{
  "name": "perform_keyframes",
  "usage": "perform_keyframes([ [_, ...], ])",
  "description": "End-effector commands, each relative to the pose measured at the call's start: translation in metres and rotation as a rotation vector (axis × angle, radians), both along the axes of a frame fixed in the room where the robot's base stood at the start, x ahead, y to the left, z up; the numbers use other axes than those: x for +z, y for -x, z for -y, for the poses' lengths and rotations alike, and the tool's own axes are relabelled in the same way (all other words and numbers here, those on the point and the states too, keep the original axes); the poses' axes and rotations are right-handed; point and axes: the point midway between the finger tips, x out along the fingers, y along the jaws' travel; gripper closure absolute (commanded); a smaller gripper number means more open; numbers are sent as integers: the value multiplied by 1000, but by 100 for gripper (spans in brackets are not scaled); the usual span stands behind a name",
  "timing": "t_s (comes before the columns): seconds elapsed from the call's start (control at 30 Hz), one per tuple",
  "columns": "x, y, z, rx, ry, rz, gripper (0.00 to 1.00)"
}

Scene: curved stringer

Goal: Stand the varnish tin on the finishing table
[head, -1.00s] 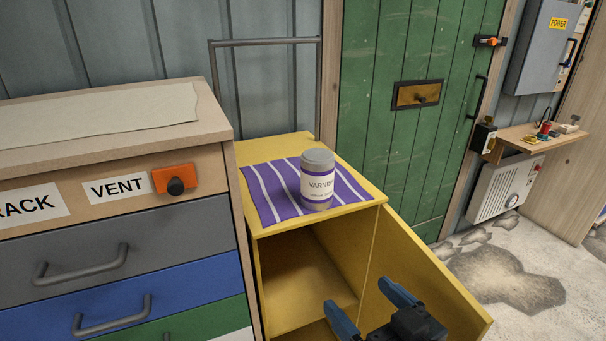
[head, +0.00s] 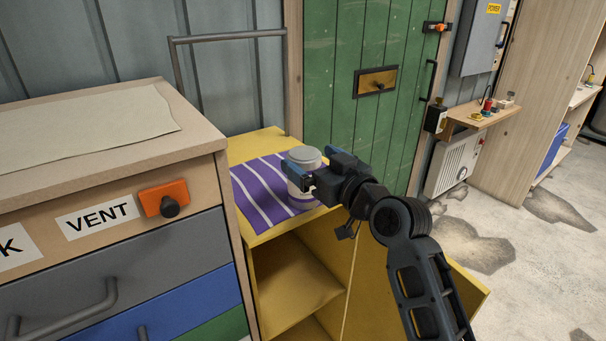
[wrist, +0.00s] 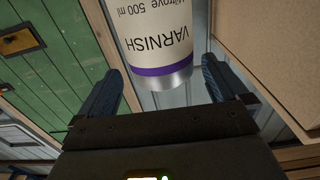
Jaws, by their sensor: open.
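The varnish tin (head: 303,187) stands upright on a purple cloth with white stripes (head: 256,187), on top of the yellow cabinet (head: 262,143). It is a grey-lidded cylinder with a white label and a purple band. My gripper (head: 296,177) is open, with its blue fingers at the tin's height and partly hiding it. In the wrist view, the tin (wrist: 158,45) appears upside down, between and beyond the open fingers of my gripper (wrist: 160,85). Gaps show between the fingers and the tin there. No table labelled as the finishing table can be made out.
A drawer chest with a wooden top (head: 100,135) stands close on the left, carrying an orange switch (head: 164,199). A green door (head: 375,90) is behind. A small shelf with items (head: 480,118) and a white heater (head: 455,160) are at right. Open floor (head: 510,265) lies to the right.

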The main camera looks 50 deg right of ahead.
Motion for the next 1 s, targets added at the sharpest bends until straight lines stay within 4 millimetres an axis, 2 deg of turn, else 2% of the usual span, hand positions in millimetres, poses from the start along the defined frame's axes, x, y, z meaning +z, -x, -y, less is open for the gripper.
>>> perform_keyframes([
  [0.17,10,-25,5,-1,1,1,0],
  [0.3,7,-41,9,-1,0,0,0],
  [0.63,5,-46,10,-1,0,1,1],
  [1.0,5,-46,10,-1,0,1,36],
])
